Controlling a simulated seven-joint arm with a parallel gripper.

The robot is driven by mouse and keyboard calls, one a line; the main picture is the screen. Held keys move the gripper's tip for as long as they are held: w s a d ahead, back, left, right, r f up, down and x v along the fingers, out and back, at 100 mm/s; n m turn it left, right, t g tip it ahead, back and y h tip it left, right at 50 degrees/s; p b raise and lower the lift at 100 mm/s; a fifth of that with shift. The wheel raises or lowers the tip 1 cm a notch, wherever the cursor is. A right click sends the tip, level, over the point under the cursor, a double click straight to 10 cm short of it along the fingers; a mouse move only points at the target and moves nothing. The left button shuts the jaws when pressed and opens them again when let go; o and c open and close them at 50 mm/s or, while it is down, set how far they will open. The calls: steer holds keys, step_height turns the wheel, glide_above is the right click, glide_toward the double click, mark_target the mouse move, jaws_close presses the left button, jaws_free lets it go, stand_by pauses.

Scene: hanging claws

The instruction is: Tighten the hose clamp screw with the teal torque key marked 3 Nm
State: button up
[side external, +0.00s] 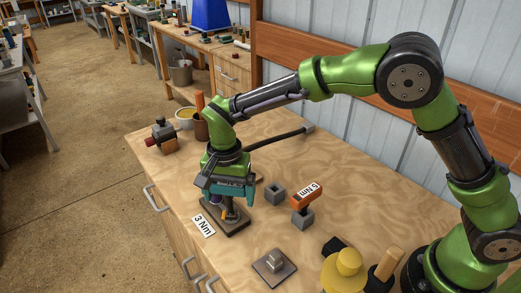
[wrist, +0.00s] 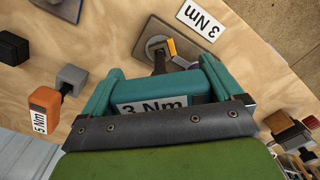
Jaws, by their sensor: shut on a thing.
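My gripper (side external: 227,187) is low over the near left part of the bench, shut on the teal torque key (wrist: 160,91). The key's white 3 Nm label faces the wrist camera, and its dark shaft points away from my palm. Beyond it is a dark brown base plate (side external: 234,229) with a grey round part, a small orange-yellow piece (wrist: 172,47) and a bit of purple. The shaft end is close to these parts; I cannot tell whether it touches the clamp screw, which I cannot make out. A white 3 Nm card (side external: 203,225) lies beside the plate.
An orange 5 Nm key (side external: 307,197) stands in a grey holder (side external: 303,218), near an empty grey holder (side external: 274,193). A square plate with a grey block (side external: 273,265) and a yellow object (side external: 344,272) are nearer. A small vise-like tool (side external: 164,136) is farther left.

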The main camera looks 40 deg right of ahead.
steer(key=shift+m, duration=0.8)
steer(key=shift+r, duration=1.55)
steer(key=shift+r, duration=2)
